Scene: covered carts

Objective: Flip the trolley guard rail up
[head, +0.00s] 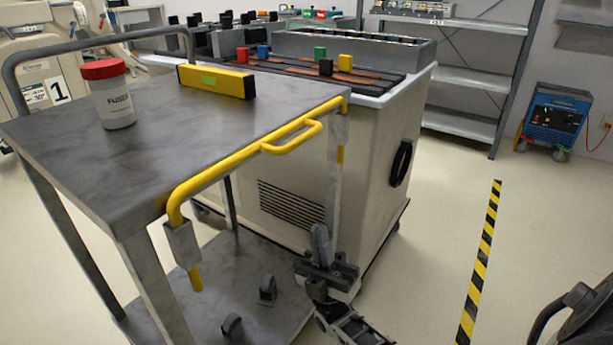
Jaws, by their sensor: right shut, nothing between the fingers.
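The yellow guard rail (230,166) runs along the near right edge of the grey trolley (130,163), about level with its top. It has a smaller yellow handle loop (300,138) on its outer side and is held by grey brackets at both corners. My right gripper (321,245) points upward, shut and empty, below the rail and to the right of the trolley, apart from the rail. My left gripper is not in view.
A white jar with a red lid (117,108) and a yellow level (217,81) stand on the trolley top. A covered cart (385,150) stands close behind. Free floor with a striped tape (480,255) lies to the right.

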